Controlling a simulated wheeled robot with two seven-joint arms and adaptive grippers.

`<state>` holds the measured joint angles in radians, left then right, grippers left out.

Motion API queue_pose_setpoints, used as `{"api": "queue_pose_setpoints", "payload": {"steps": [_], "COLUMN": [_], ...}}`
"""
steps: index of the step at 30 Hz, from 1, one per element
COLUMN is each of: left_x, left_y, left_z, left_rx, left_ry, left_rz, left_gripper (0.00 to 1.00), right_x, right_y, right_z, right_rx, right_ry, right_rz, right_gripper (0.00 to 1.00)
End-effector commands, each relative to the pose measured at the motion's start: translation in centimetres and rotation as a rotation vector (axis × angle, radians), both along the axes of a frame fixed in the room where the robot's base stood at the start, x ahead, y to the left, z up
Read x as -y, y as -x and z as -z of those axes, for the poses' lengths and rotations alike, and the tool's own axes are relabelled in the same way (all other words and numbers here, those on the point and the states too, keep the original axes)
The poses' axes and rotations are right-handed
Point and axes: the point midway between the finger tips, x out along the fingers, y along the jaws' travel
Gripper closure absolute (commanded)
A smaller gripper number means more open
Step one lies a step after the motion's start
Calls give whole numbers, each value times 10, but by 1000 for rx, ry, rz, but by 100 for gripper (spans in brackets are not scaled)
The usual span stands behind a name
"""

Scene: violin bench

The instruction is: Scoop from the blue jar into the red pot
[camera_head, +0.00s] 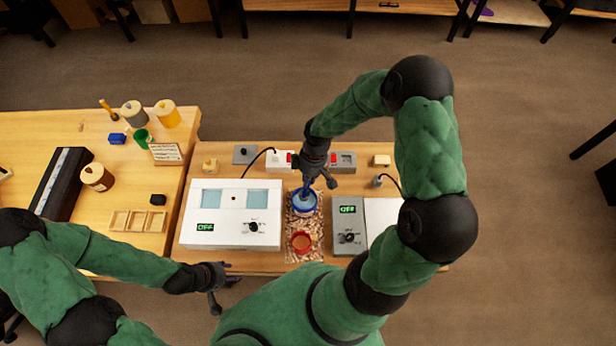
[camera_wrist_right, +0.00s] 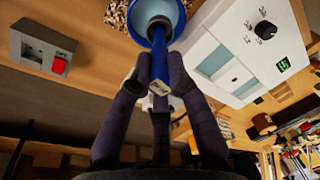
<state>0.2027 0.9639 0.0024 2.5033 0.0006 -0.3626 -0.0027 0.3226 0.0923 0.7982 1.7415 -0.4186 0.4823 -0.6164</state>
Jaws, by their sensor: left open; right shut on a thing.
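The blue jar (camera_head: 304,209) stands on a speckled mat in the middle of the bench. The red pot (camera_head: 301,243) stands on the same mat, nearer to me. My right gripper (camera_head: 319,184) is above the blue jar, shut on a blue scoop (camera_wrist_right: 160,58). In the right wrist view the scoop's handle is between the fingers and its far end reaches into the jar's mouth (camera_wrist_right: 136,34). The scoop's tip and any load are hidden. My left gripper (camera_head: 221,288) is open and empty at the bench's front edge.
A white two-window box (camera_head: 216,236) reading OFF stands left of the mat (camera_head: 290,256). A grey OFF unit (camera_head: 347,216) stands close on the right. A side table at left holds jars, a tray (camera_head: 138,221) and small items.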

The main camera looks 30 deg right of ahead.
Motion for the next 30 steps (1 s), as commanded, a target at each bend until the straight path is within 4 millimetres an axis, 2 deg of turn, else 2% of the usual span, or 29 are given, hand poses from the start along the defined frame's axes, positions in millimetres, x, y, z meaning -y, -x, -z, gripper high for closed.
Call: {"api": "queue_pose_setpoints", "payload": {"steps": [1,18,23,30], "left_x": [0,0,0,0], "left_y": [0,0,0,0], "left_z": [8,54,60,59], "left_rx": [0,0,0,0], "left_ry": [0,0,0,0], "left_rz": [0,0,0,0], "left_gripper": [53,53,53,53], "right_x": [0,0,0,0], "right_y": [0,0,0,0], "right_z": [9,66,73,73], "right_rx": [0,1,1,1], "right_ry": [0,1,1,1], "right_rz": [0,-1,0,0], "right_gripper": [100,100,100,100]}}
